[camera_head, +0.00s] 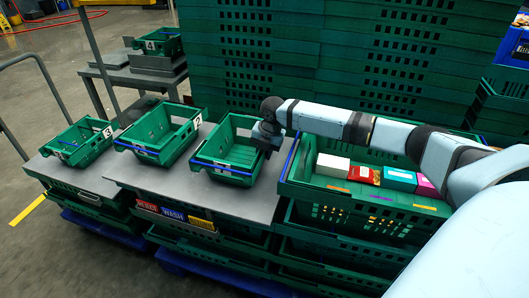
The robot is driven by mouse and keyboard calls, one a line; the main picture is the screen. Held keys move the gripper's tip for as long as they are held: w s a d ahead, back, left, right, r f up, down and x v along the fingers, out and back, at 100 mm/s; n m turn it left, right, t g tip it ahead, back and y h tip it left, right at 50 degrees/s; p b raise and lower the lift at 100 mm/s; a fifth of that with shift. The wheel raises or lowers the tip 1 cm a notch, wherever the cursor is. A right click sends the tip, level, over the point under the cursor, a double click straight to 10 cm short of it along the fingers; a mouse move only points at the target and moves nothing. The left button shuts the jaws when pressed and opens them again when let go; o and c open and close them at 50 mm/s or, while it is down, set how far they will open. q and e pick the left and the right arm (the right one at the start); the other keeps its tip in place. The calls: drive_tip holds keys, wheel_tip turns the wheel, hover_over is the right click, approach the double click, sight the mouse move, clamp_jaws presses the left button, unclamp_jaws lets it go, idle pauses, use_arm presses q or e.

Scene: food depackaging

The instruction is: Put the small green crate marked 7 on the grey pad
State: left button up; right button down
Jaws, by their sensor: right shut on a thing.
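A small green crate (217,169) with a blue front edge sits on the grey top at the middle; no number 7 can be read on it. My right gripper (267,143) is shut on its right rim, and its fingers are partly hidden against the crate. Several grey surfaces show: the broad grey top (205,196) under this crate, and grey slabs (110,59) on the rear table. I cannot tell which is the grey pad. My left gripper is not in view.
Small crates marked 2 (160,149) and 3 (75,157) stand to the left, and one marked 4 (151,45) stands at the back. A large crate (330,198) with several boxes is on the right. Tall green crate stacks (330,45) close off the back.

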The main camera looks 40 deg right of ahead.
drive_tip(key=c, duration=1.4)
unclamp_jaws()
drive_tip(key=shift+f, duration=0.1)
drive_tip(key=o, duration=0.5)
drive_tip(key=shift+c, duration=0.2)
use_arm(q)
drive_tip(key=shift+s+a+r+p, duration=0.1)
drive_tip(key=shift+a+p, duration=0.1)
drive_tip(key=shift+p, duration=0.85)
use_arm(e)
wheel_tip(320, 180, up, 12)
drive_tip(key=s+d, duration=0.1)
drive_tip(key=shift+s, duration=0.35)
